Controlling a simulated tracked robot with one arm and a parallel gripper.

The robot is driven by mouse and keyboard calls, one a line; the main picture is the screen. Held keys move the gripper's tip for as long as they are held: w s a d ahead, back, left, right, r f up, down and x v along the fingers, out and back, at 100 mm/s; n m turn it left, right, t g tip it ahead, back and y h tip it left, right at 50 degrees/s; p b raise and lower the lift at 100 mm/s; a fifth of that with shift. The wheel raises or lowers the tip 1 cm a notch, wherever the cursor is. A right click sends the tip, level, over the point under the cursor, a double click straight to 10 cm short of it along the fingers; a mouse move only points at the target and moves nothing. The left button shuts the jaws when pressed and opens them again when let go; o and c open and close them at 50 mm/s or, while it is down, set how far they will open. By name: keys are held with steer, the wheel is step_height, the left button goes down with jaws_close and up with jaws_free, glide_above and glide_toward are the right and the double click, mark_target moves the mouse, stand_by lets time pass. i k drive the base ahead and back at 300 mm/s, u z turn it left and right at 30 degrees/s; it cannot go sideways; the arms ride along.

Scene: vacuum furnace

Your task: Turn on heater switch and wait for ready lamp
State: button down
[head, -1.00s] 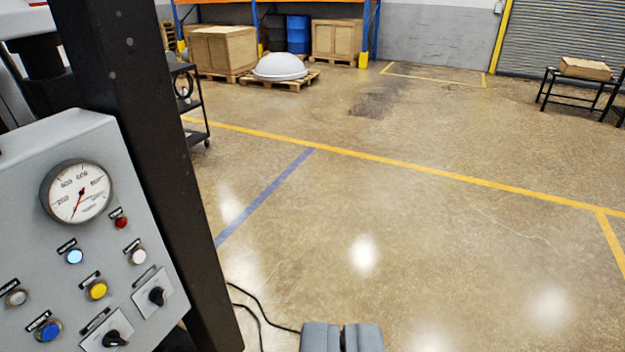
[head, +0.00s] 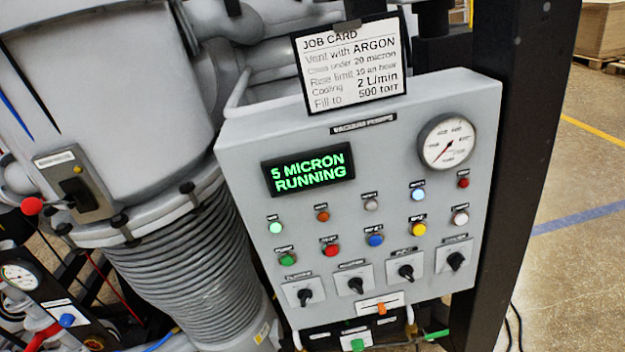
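A grey control panel (head: 240,150) headed "VACUUM PUMPS" fills the middle of the head view. Its green display (head: 308,168) reads "5 MICRON RUNNING". Along its bottom is a row of black rotary switches (head: 356,285); their labels are too small to read. A pale green lamp (head: 275,227) and a pale blue lamp (head: 418,194) look lit. At the left, a small grey box (head: 75,185) carries a black switch and a small yellow lamp. I cannot tell which switch is the heater's or which lamp is the ready lamp. My gripper is not in view.
A job card (head: 350,62) is fixed above the panel. A dial gauge (head: 447,142) is at the panel's upper right. A large grey vessel with ribbed bellows (head: 185,270) stands left. A black post (head: 515,150) is right of the panel, with open floor (head: 580,270) beyond.

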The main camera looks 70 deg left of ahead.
mark_target(355, 283)
steer(key=u, duration=1.15)
steer(key=k, duration=0.15)
steer(key=u, duration=0.1)
